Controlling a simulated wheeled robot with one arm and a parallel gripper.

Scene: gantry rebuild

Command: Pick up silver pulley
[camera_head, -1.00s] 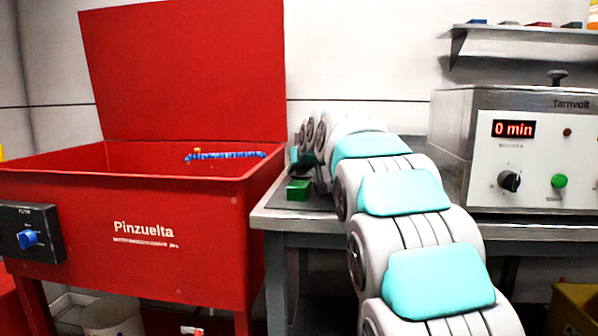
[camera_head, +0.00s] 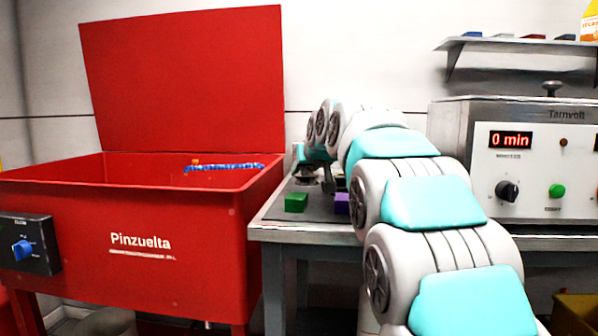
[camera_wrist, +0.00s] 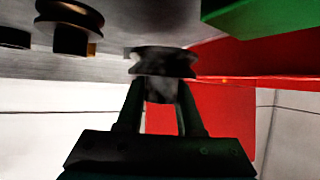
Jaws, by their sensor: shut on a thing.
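The silver pulley (camera_wrist: 165,64) is between the fingertips of my gripper (camera_wrist: 162,85) in the wrist view. My gripper is shut on it, and the pulley's grooved rim shows above the fingers. In the head view my arm reaches over the left end of the grey table, and the hand is partly hidden behind its links. A small dark, round shape near the hand there is too small to tell apart clearly.
A green block (camera_head: 296,203) and a purple block (camera_head: 342,204) are on the table's dark mat. A brownish pulley (camera_wrist: 70,25) shows in the wrist view. The red Pinzuelta basin (camera_head: 140,240) stands left, the Tarnvolt machine (camera_head: 480,150) right.

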